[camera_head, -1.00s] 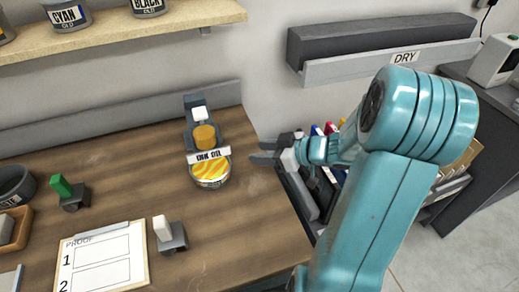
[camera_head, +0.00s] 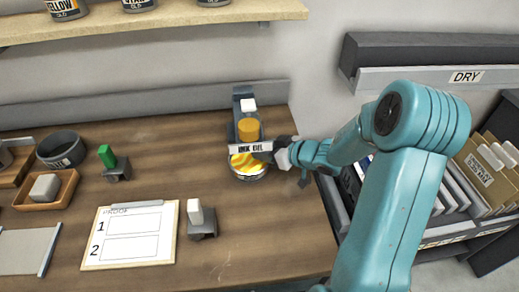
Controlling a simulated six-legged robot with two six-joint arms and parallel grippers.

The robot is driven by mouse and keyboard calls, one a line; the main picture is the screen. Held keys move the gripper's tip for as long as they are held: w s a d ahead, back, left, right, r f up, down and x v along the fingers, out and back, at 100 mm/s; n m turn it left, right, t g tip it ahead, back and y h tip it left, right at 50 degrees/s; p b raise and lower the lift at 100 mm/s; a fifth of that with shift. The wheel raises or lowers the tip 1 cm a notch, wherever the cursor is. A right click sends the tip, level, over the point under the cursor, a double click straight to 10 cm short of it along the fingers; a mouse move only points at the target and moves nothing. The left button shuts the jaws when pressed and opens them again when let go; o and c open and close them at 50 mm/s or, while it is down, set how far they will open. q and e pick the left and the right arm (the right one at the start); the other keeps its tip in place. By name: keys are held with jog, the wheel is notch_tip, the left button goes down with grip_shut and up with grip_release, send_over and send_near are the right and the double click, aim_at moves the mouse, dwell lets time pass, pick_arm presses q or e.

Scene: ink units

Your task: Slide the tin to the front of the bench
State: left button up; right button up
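A round tin with a yellow-and-orange swirled top (camera_head: 246,166) sits on the wooden bench (camera_head: 130,192), towards its right side. It stands in front of an amber bottle (camera_head: 249,130) in a grey holder, and an "INK OIL" label plate (camera_head: 238,149) covers part of its far edge. My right gripper (camera_head: 279,153) is at the tin's right edge, very close to it. Its fingertips are partly hidden, so contact and finger opening cannot be told. My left gripper is not in view.
A proof sheet (camera_head: 131,236), a grey stamp with a white handle (camera_head: 201,220), a green-handled stamp (camera_head: 114,165) and a dark bowl (camera_head: 61,150) stand to the left. The bench in front of the tin is bare. The DRY rack (camera_head: 440,78) is at the right.

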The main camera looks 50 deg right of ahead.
jog(key=shift+x, duration=1.3)
jog(key=shift+c, duration=0.4)
grip_shut()
